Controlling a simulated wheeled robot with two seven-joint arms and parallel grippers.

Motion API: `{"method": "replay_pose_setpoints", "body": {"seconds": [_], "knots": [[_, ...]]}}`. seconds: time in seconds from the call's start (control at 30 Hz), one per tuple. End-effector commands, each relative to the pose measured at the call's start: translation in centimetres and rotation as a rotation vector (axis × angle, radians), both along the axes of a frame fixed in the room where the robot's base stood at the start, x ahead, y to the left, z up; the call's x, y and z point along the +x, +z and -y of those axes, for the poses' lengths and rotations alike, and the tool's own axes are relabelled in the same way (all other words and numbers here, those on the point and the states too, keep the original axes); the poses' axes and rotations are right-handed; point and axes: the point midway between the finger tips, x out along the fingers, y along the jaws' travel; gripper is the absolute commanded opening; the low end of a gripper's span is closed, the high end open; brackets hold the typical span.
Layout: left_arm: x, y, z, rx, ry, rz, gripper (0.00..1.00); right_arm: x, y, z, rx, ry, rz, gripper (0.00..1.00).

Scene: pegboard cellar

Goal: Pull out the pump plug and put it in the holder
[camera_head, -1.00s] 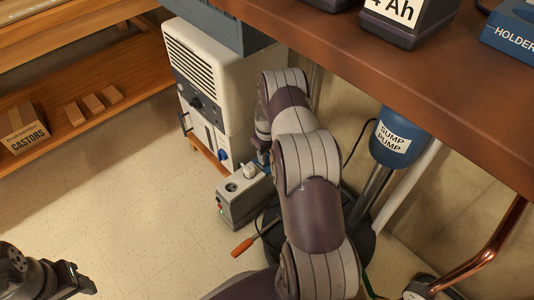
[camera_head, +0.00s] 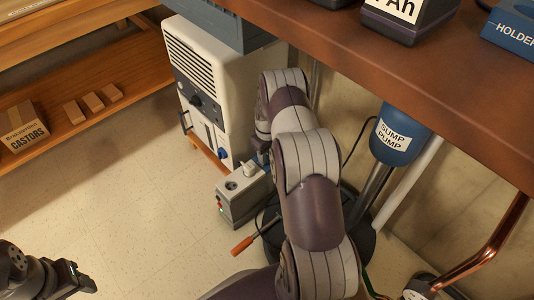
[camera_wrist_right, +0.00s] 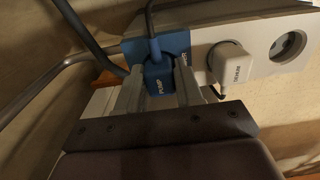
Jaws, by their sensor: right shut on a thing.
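In the right wrist view, the blue pump plug (camera_wrist_right: 158,80), lettered PUMP, sits at a blue-marked socket on the pale power strip (camera_wrist_right: 265,60). My right gripper (camera_wrist_right: 157,76) is shut on it, one finger on each side. I cannot tell whether its pins are still fully in. In the head view the power strip (camera_head: 238,207) stands on the floor; my right arm hides most of the gripper and plug. The blue holder (camera_head: 512,32), lettered HOLDER, is on the bench at the upper right. My left gripper (camera_head: 76,278) is at the lower left, away from everything; its jaws are unclear.
A white plug (camera_wrist_right: 229,65) occupies the neighbouring socket. The blue sump pump (camera_head: 394,138) stands under the brown bench (camera_head: 450,95). A white appliance (camera_head: 215,85) is behind the strip. An orange-handled tool (camera_head: 243,245) lies nearby. The floor at left is clear.

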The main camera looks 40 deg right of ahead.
Motion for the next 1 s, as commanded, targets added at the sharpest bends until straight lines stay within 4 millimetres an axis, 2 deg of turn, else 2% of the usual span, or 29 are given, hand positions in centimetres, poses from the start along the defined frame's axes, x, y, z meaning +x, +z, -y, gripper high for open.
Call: {"method": "replay_pose_setpoints", "body": {"seconds": [1.0], "knots": [[0.00, 0.43, 0.00, 0.000, 0.000, 0.000, 0.54, -0.03, -0.09, -0.02, 0.000, 0.000, -0.001, 0.00]]}}
